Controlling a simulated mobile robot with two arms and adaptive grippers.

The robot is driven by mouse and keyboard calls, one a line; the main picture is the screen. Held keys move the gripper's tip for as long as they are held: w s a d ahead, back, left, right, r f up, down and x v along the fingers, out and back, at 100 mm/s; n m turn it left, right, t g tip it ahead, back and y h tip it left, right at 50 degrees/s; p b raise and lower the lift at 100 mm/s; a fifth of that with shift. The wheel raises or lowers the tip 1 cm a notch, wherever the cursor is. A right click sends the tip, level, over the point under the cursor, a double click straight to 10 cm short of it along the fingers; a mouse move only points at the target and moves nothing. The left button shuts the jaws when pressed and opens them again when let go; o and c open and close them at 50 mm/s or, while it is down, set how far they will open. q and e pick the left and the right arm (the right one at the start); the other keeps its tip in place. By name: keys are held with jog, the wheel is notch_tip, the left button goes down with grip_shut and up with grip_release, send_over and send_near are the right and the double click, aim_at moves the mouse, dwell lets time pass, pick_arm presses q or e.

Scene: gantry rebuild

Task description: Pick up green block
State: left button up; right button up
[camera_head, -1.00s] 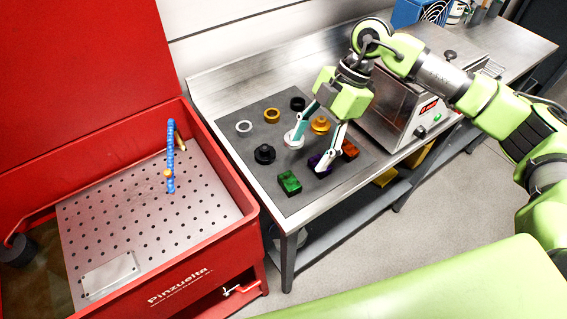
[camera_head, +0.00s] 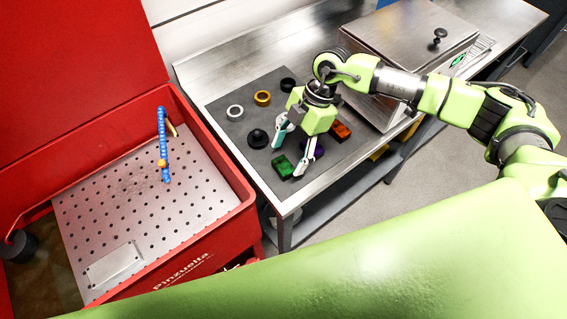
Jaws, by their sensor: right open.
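The green block (camera_head: 282,167) lies on the dark mat (camera_head: 232,113) near the front edge of the metal bench. My right gripper (camera_head: 286,161) hangs over the mat, pointing down, with its two fingers spread and nothing between them that I can see. One fingertip is just up and left of the green block and the other is at its right side. I cannot tell how high the fingertips are above the mat. My left gripper is not in view.
A black round part (camera_head: 257,139), a white ring (camera_head: 235,112), a gold ring (camera_head: 262,98), a purple part (camera_head: 314,146) and an orange block (camera_head: 341,131) lie around it. A metal machine (camera_head: 395,45) stands to the right. A red parts washer (camera_head: 245,215) stands left.

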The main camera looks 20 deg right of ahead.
aim_at(284, 164)
jog(key=shift+s+p+x, duration=0.25)
jog(key=shift+p+x, duration=0.1)
jog(key=shift+x, duration=0.85)
jog(key=shift+a+f, duration=0.15)
jog(key=shift+f, duration=0.3)
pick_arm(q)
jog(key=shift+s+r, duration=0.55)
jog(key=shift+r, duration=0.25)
pick_arm(e)
jog(key=c, duration=1.3)
